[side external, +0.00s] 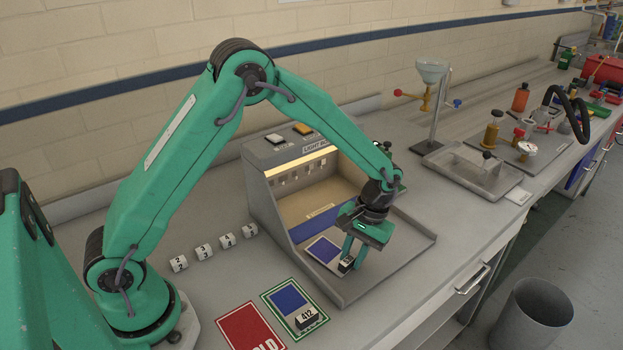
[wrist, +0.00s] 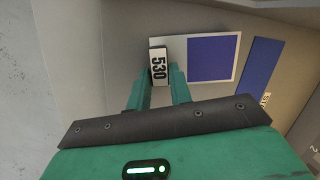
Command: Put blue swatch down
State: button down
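The blue swatch (side external: 325,249) is a white card with a blue patch and a small block marked 530 at one end. It is at the front of the light box (side external: 284,217), over its grey floor. I cannot tell whether it touches the floor. My gripper (side external: 349,264) points down at the block end. In the wrist view my gripper (wrist: 159,72) has a finger against each side of the 530 block (wrist: 158,67), and the blue patch (wrist: 213,58) is to its right. A blue strip (wrist: 261,74) lies beyond the card.
A green-bordered card (side external: 272,297) with a blue patch and a 412 block lies on the bench in front, beside a red card (side external: 247,328). Several numbered white blocks (side external: 203,251) stand left of the box. A funnel stand (side external: 433,88) and lab apparatus are to the right.

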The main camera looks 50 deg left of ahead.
dwell(0.6)
jog(key=shift+r, duration=0.75)
notch_tip(320, 180, up, 2)
jog(key=shift+r, duration=0.2)
jog(key=s+d+r, duration=0.7)
jog(key=s+d, duration=0.1)
jog(key=shift+d+y, duration=0.2)
jog(key=shift+y, duration=0.2)
jog(key=shift+r, duration=0.1)
jog(key=w+a+r, duration=0.3)
jog(key=a, duration=0.3)
jog(key=w+a+r+n+h, duration=0.1)
jog(key=w+a+r, duration=0.2)
jog(key=a, duration=0.3)
jog(key=w+a+r, duration=0.4)
jog(key=a, duration=0.2)
jog(key=shift+w+n, duration=0.4)
